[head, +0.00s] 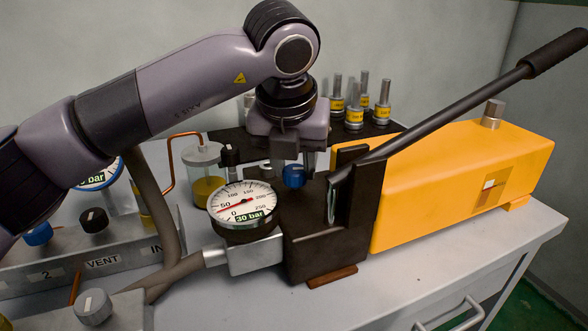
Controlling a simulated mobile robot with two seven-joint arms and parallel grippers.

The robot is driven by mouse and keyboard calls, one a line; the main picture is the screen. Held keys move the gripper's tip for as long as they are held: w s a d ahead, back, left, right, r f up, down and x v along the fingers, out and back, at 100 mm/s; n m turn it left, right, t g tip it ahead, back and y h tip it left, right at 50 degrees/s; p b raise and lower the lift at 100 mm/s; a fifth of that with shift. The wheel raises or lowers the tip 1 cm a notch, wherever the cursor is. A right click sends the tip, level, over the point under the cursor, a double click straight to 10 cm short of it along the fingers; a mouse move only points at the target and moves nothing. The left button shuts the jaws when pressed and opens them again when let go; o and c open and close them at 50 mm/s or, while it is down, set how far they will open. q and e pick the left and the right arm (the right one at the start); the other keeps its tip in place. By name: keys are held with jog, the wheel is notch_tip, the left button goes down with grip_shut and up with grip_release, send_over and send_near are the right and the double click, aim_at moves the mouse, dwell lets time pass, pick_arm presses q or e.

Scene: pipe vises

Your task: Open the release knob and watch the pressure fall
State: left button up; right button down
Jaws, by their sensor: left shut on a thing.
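The hand pump has a yellow tank (450,180), a dark pump block (325,235) and a long black lever (450,105) slanting up to the right. A blue release knob (293,177) sits on the block behind the gauge. My left gripper (292,163) points down from above and is shut on the blue knob; its fingers partly hide it. The round pressure gauge (243,203) in front of it has a red needle between 0 and 50 and a green "30 bar" label. My right gripper is not in view.
A grey valve panel (85,265) marked VENT, with blue and black knobs, stands at left, with a second gauge (100,178) partly behind my arm. Several yellow-banded metal fittings (355,115) stand behind the pump. The grey bench (400,290) is bare at front right.

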pick_arm(q)
jog(key=shift+n, duration=0.6)
jog(key=shift+r+y+b, duration=0.1)
jog(key=shift+y+b, duration=0.2)
jog(key=o, duration=1)
jog(key=shift+o, duration=0.2)
jog(key=v, duration=0.7)
